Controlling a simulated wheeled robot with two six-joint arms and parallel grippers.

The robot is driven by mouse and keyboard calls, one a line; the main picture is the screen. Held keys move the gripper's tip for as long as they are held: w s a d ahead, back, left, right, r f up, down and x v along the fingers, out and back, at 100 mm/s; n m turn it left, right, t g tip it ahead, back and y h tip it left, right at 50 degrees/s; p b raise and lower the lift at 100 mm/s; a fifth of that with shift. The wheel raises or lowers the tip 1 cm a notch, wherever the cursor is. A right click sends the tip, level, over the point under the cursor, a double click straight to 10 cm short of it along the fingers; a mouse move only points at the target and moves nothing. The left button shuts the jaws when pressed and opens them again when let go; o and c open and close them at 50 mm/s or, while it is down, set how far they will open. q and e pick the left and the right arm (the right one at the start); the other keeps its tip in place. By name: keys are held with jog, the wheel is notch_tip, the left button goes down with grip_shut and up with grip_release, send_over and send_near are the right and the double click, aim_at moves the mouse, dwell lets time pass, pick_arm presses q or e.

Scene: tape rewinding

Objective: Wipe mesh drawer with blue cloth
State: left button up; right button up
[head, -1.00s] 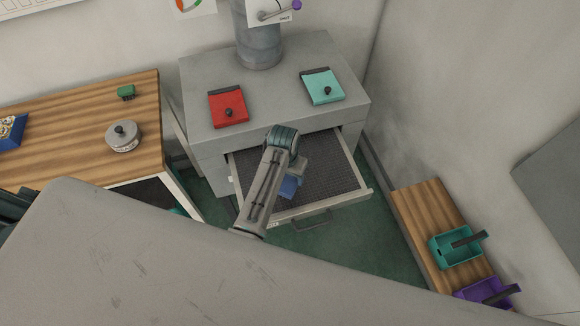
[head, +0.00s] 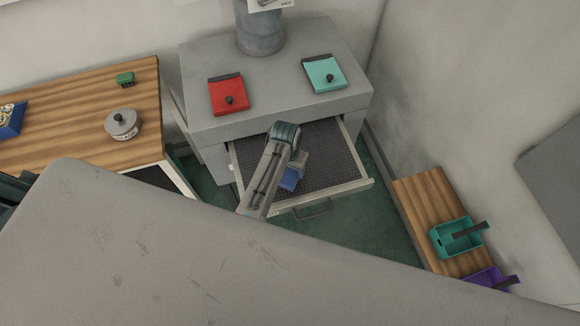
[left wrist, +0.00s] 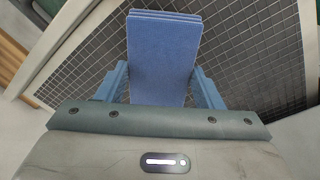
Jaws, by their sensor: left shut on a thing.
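The mesh drawer (head: 335,165) is pulled out from the grey cabinet, with a dark mesh floor and a pale frame. My left gripper (left wrist: 165,90) is over the drawer and shut on the blue cloth (left wrist: 165,50), a folded stack of layers. The cloth also shows in the head view (head: 290,180), low over the front left part of the mesh and partly hidden by my arm. I cannot tell whether the cloth touches the mesh. My right gripper is not in view.
The grey cabinet (head: 280,105) carries a red lidded hatch (head: 228,98) and a teal one (head: 324,74). A wooden table (head: 70,110) with a round grey pot (head: 122,125) stands left. A wooden bench (head: 430,205) with a teal bin (head: 455,238) and a purple bin (head: 485,280) stands right.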

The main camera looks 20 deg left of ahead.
pick_arm(q)
jog(key=shift+f, duration=0.25)
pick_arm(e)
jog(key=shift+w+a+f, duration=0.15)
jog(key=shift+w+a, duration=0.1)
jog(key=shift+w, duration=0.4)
pick_arm(q)
jog(key=shift+f+b, duration=0.45)
jog(key=shift+f, duration=0.35)
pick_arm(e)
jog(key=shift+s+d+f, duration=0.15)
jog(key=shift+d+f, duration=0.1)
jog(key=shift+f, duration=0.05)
pick_arm(q)
jog(key=shift+d, duration=0.1)
